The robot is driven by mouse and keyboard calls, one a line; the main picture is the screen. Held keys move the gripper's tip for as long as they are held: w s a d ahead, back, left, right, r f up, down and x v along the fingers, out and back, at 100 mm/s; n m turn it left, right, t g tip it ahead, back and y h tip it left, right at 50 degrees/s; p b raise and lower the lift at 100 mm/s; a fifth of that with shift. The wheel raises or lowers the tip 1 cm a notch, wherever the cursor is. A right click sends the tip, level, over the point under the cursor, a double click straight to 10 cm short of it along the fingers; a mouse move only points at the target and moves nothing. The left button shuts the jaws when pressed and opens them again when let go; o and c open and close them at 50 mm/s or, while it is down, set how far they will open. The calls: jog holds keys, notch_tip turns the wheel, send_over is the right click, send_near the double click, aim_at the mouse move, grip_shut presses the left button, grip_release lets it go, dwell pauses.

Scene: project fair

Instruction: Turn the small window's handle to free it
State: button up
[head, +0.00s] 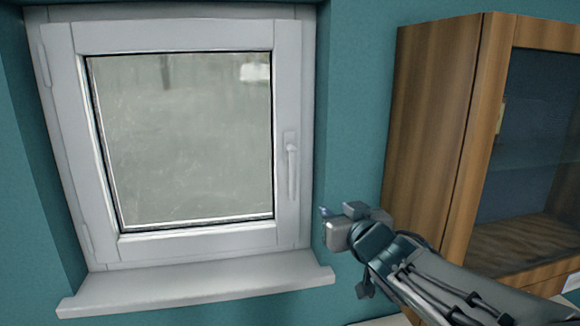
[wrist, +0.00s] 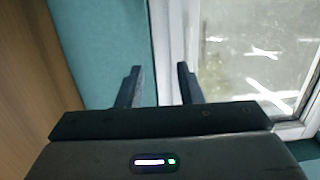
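The small window (head: 180,140) is set in the wall in the head view, its sash flush in the white frame. Its white handle (head: 291,167) is on the right side of the sash and points straight down. My gripper (head: 324,212) is to the right of and below the handle, apart from it. In the wrist view my gripper (wrist: 160,88) shows two dark fingers spread apart with nothing between them. Part of the window (wrist: 250,60) shows beyond them there; I cannot make out the handle in that view.
A wooden cabinet (head: 432,130) with a glass front stands right of my gripper. A white sill (head: 200,290) juts out under the window. The teal wall (head: 355,90) between window and cabinet is bare. The space before the window pane is clear.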

aim_at(294, 175)
jog(key=w+a+r+y, duration=0.1)
jog(key=w+a, duration=0.1)
jog(key=w, duration=0.2)
jog(key=w+a+r+n+y+p, duration=0.1)
jog(key=w+a, duration=0.2)
jog(key=w, duration=0.1)
jog(key=w+a+r+y, duration=0.1)
jog(key=w+a, duration=0.2)
jog(key=w, duration=0.1)
jog(key=shift+w+a+r+n, duration=0.2)
jog(key=shift+w+n, duration=0.2)
grip_shut()
